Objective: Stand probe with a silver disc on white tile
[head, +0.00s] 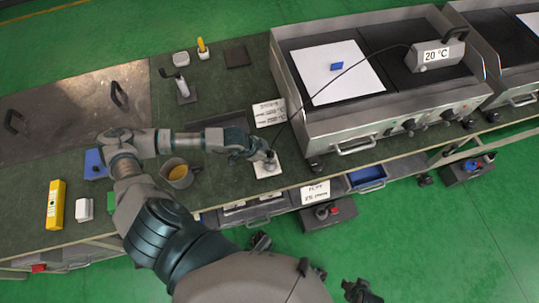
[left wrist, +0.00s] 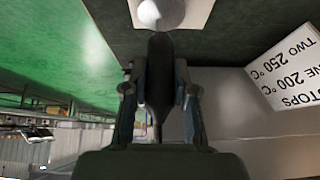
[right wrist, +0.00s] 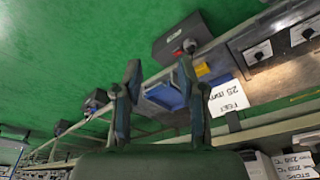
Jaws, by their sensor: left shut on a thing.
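The probe has a dark handle (left wrist: 158,75) and a silver disc (left wrist: 165,12) at its end. My left gripper (head: 262,156) is shut on the handle, with a finger on each side in the left wrist view (left wrist: 158,92). The white tile (head: 267,170) lies near the bench's front edge. The disc is over the tile; I cannot tell whether they touch. A thin cable runs from the probe to the grey meter (head: 435,55) reading 20 °C. My right gripper (right wrist: 159,72) is open and empty, off the bench front.
A griddle (head: 345,150) stands right of the tile, with a white sheet (head: 330,75) and blue block (head: 337,66) on top. A sign card (head: 269,113) is behind the tile.

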